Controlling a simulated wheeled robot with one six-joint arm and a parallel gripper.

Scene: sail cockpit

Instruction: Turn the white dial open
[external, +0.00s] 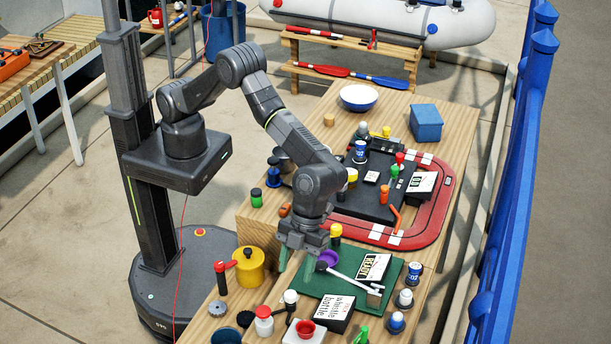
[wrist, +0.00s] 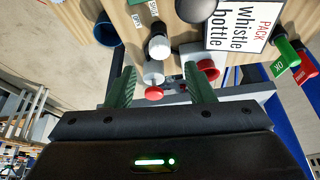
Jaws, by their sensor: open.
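No part is clearly recognisable as the white dial. My gripper (external: 295,264) points down above the bench, left of the green board (external: 350,297). Its green fingers are spread and empty, also in the wrist view (wrist: 160,77). Its height above the pieces is hard to judge.
A black-and-white "whistle bottle" card box (external: 335,312), a yellow pot (external: 250,268) and a red-handled lever (external: 221,277) surround the area. A blue railing (external: 515,150) runs along the right.

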